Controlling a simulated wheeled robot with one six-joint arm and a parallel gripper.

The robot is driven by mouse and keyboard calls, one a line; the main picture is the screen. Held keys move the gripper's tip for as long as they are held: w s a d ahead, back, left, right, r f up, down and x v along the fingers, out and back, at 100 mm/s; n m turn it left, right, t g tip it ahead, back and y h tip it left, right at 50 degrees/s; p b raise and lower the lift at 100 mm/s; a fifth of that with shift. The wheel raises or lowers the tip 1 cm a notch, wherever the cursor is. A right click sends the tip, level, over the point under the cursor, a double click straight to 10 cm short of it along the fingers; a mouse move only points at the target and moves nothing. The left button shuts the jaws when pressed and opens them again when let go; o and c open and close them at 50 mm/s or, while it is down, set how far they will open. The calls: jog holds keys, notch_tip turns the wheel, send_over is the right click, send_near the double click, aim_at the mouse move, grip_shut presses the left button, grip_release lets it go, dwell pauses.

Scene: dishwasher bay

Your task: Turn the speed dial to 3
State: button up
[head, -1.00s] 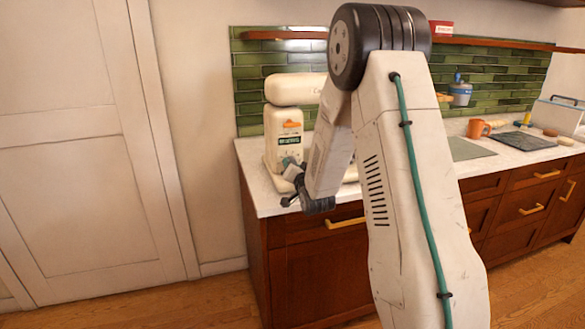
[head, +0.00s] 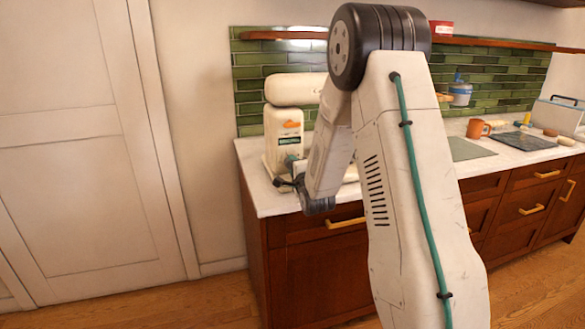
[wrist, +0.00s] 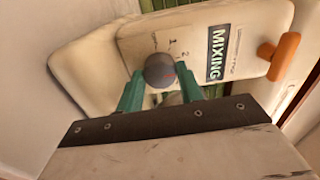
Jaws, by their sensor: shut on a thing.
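A cream stand mixer (head: 293,90) stands at the left end of the counter. In the wrist view its panel (wrist: 215,30) appears rolled, with a "MIXING" label, the marks 1 and 2 beside the dial, and an orange lever (wrist: 280,57). In the head view my gripper (head: 290,170) is at the mixer's front; the dial is hidden there.
The white counter (head: 262,198) runs right from the mixer. A wooden shelf (head: 285,35) is above; a door (head: 85,150) is at left.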

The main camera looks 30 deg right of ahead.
jog(key=shift+m, duration=1.9)
jog(key=o, duration=1)
jog(key=shift+s, duration=0.1)
jog(key=v, duration=0.7)
jog(key=shift+s+a, duration=0.1)
jog(key=shift+s, duration=0.2)
